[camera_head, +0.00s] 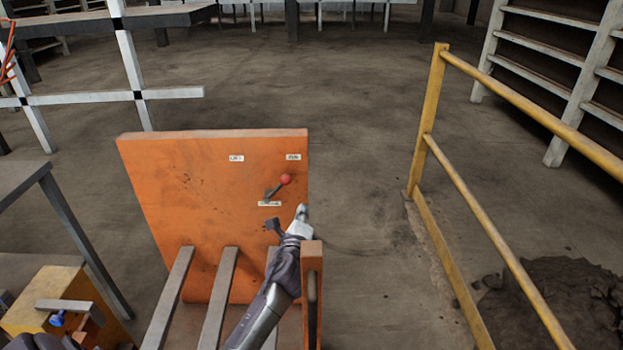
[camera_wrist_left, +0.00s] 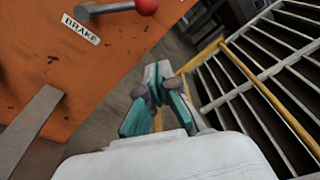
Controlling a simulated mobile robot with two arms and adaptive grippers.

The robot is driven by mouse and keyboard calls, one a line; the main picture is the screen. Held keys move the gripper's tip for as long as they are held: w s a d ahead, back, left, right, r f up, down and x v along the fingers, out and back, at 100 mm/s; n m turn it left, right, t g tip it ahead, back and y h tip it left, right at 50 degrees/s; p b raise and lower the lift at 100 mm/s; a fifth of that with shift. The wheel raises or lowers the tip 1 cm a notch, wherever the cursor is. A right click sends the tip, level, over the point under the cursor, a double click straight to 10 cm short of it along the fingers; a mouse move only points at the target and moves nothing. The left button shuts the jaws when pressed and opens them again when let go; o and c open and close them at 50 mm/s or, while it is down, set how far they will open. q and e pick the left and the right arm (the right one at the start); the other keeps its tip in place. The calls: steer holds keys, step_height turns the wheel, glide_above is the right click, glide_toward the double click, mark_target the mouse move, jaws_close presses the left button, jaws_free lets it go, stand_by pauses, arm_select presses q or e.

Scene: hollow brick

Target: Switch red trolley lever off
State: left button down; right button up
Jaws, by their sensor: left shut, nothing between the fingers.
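An orange panel (camera_head: 210,200) of the trolley stands upright in the head view. On it is a grey lever (camera_head: 274,190) with a red ball knob (camera_head: 285,179), tilted up and to the right toward a small white label (camera_head: 293,157). Another label (camera_head: 236,158) sits to the left; both are too small to read surely. My left gripper (camera_head: 301,210) is shut and empty, below and right of the knob, apart from it. In the left wrist view, the knob (camera_wrist_left: 147,5) is at the top edge, left of the shut fingertips (camera_wrist_left: 158,72), beside a BRAKE label (camera_wrist_left: 80,29).
Grey slats (camera_head: 218,298) extend forward from the panel, with an orange post (camera_head: 312,285) beside my left forearm. A yellow railing (camera_head: 430,130) stands to the right, with a dark dirt pile (camera_head: 555,300) behind it. Open floor lies beyond the panel.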

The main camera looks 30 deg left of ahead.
arm_select(q)
steer(key=w+a, duration=0.4)
steer(key=w, duration=0.1)
steer(key=w+a+r+p, duration=0.1)
steer(key=w+a, duration=0.1)
steer(key=shift+w+a+r, duration=0.1)
steer(key=shift+w, duration=0.05)
steer(key=shift+s+a, duration=0.2)
arm_select(e)
steer(key=s, duration=0.3)
steer(key=shift+s+r+g, duration=0.2)
steer(key=shift+r+g, duration=0.1)
steer(key=shift+r, duration=0.1)
